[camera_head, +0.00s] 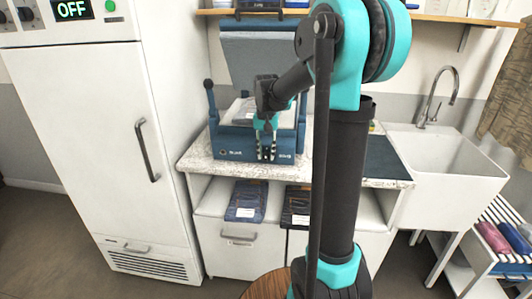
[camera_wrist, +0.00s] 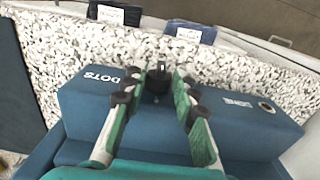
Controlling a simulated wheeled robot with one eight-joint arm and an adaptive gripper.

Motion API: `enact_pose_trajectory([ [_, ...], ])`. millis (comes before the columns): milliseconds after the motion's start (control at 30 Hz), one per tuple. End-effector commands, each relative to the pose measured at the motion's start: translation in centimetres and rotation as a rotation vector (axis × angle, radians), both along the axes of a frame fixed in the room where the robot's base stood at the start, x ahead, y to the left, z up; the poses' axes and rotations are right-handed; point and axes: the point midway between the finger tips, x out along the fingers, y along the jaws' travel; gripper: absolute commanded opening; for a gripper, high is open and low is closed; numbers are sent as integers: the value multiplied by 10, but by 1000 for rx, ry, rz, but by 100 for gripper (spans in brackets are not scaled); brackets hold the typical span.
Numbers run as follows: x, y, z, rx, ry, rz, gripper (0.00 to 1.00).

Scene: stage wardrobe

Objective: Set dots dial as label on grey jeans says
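The blue press (camera_head: 228,143) stands on the speckled counter with its lid raised. In the wrist view its front (camera_wrist: 85,100) carries the word DOTS (camera_wrist: 103,76) to the left of a black dial (camera_wrist: 158,80). My gripper (camera_head: 266,153) is at the press front; in the wrist view my gripper (camera_wrist: 162,92) is open, with a finger on either side of the dial. A gap shows between the fingers and the dial. A greyish folded garment (camera_head: 241,111) lies in the press, partly hidden by my arm. Its label text and the dial's setting are too small to read.
Folded blue jeans (camera_head: 246,200) and darker jeans (camera_head: 296,207), both with pale labels, lie on the shelf below. A white cabinet (camera_head: 85,130) with an OFF display stands left. A sink (camera_head: 448,160) and a rack of rolled cloths (camera_head: 505,238) are at right.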

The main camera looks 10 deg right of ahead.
Motion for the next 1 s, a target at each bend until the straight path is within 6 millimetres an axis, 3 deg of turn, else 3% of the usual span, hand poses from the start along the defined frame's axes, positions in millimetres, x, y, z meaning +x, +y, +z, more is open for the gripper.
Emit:
enact_pose_trajectory([
  [100, 0, 0, 0, 0, 0, 0, 0],
  [467, -1, -2, 0, 57, -18, -2, 0],
  [1000, -4, -15, -4, 475, -157, -6, 0],
])
